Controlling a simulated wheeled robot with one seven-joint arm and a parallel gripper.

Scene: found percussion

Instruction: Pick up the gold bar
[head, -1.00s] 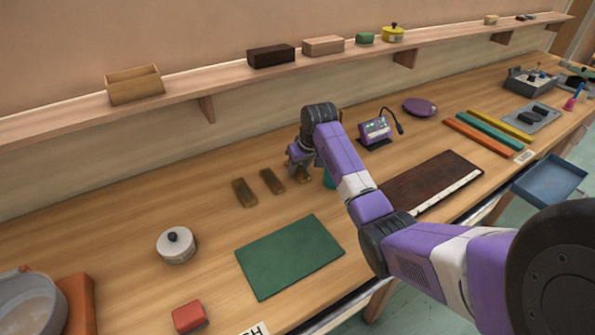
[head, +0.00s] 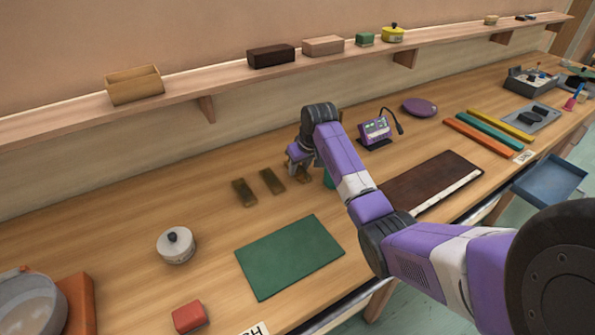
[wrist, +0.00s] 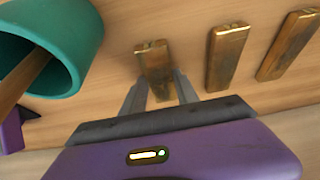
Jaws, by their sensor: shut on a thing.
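Three brassy gold bars lie side by side at the back of the workbench. The one between my fingers (wrist: 154,58) is nearest the teal cup, and in the head view it is mostly hidden by my gripper (head: 300,168). In the wrist view my gripper (wrist: 158,82) is shut on that bar, one finger on each side of its near end. I cannot tell whether it is off the bench. A middle bar (wrist: 227,55) and an outer bar (wrist: 288,45) lie free; they also show in the head view, the middle one (head: 272,181) and the outer one (head: 244,193).
A teal cup (wrist: 85,60) with a wooden stick in it stands close beside the held bar. A purple device (head: 376,131) stands to the right. A green mat (head: 290,256) and a white lidded pot (head: 176,247) lie nearer the front. A shelf (head: 220,92) runs above.

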